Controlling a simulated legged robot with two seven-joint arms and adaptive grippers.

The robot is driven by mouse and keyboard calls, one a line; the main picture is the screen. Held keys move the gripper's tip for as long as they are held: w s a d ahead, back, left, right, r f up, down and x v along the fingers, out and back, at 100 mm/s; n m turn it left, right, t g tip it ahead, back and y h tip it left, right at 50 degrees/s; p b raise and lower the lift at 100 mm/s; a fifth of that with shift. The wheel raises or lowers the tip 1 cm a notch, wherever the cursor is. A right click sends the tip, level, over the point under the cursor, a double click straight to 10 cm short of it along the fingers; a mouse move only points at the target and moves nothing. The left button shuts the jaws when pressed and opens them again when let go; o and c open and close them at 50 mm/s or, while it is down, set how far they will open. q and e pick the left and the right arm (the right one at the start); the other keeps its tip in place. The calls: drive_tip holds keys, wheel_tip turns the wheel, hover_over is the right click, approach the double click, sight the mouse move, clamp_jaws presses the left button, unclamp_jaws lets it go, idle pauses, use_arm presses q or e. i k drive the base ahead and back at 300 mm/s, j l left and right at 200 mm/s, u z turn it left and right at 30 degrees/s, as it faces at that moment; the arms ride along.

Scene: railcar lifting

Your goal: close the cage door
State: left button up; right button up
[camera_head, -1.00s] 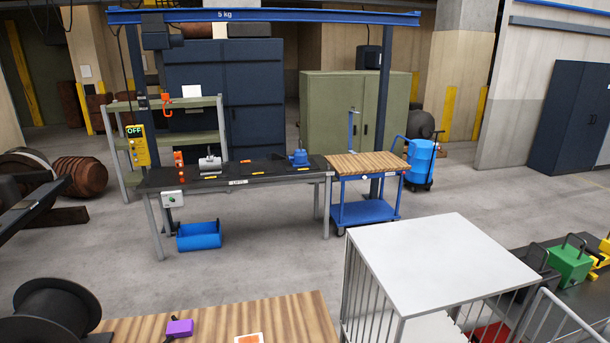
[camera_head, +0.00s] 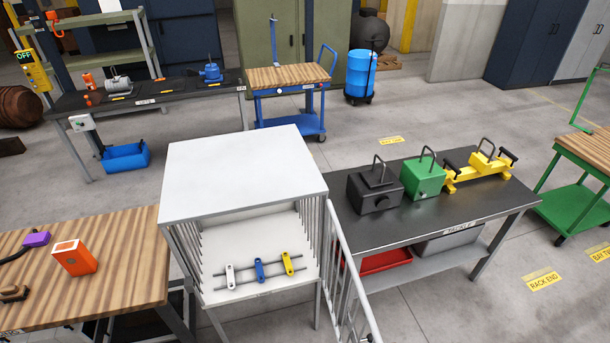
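The cage (camera_head: 245,180) stands in the middle of the view, a white box with a flat top and barred sides. Its front is open and shows a white floor with a rail carrying a white, a blue and a yellow piece (camera_head: 260,269). The barred cage door (camera_head: 345,265) stands open at the cage's right front, swung outward toward me, its lower end cut off by the picture's bottom edge. Neither of my grippers is in view.
A wooden table (camera_head: 130,255) stands close left of the cage, with an orange box (camera_head: 73,257) and a purple item (camera_head: 36,239). A dark tackle table (camera_head: 450,212) with black, green and yellow devices stands close to the right, behind the door. Open floor lies at the lower right.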

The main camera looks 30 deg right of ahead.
sight(329, 207)
drive_tip(key=k+l, duration=0.1)
drive_tip(key=l, duration=0.4)
drive_tip(key=k+l, duration=0.1)
drive_tip(key=l, duration=0.4)
drive_tip(key=k+l, duration=0.1)
drive_tip(key=l, duration=0.4)
drive_tip(key=k+l+u, duration=0.1)
drive_tip(key=l, duration=0.4)
